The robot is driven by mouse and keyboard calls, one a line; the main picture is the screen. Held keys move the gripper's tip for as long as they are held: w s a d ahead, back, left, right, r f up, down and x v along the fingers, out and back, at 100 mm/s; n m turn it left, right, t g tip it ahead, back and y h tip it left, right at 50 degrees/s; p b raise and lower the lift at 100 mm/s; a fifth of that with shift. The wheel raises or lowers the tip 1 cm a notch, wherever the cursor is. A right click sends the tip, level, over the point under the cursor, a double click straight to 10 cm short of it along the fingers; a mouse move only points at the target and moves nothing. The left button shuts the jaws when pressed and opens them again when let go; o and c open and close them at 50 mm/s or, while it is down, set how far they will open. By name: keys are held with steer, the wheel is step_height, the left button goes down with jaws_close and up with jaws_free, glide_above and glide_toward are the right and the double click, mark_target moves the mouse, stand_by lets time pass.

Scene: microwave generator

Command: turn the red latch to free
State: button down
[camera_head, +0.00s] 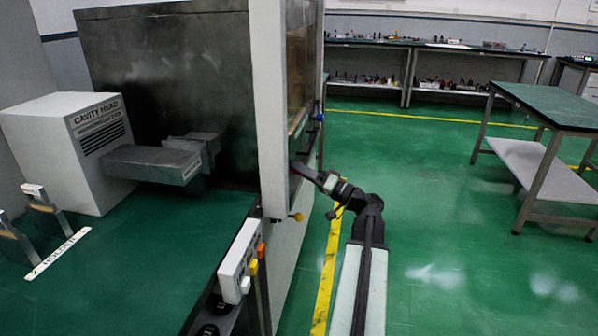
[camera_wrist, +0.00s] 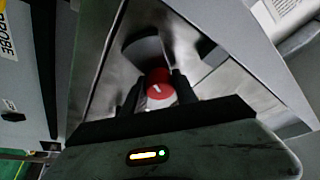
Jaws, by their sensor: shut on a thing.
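The red latch (camera_wrist: 159,84) shows in the wrist view as a round red knob with a small white mark on its face. My gripper (camera_wrist: 158,90) has one dark finger on each side of the knob and is shut on it. In the head view my gripper (camera_head: 297,168) reaches the side of the tall cabinet from the right. The latch is hidden there behind the cabinet's edge and my gripper. The wrist view does not show clearly which setting the white mark points to.
The tall cabinet (camera_head: 268,110) stands beside the green bench top (camera_head: 130,270) with the cavity head box (camera_head: 70,150). A switch box (camera_head: 241,262) and a yellow knob (camera_head: 296,216) are near my arm. The green floor (camera_head: 450,230) at right is clear up to a table (camera_head: 560,105).

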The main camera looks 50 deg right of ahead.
steer(key=shift+a+f, duration=0.1)
steer(key=shift+a, duration=0.1)
steer(key=c, duration=1)
jaws_free()
steer(key=shift+o, duration=0.2)
steer(key=shift+d, duration=0.1)
steer(key=shift+s+d+f, duration=0.1)
steer(key=shift+s, duration=0.2)
steer(key=b+v, duration=0.2)
steer(key=v, duration=0.5)
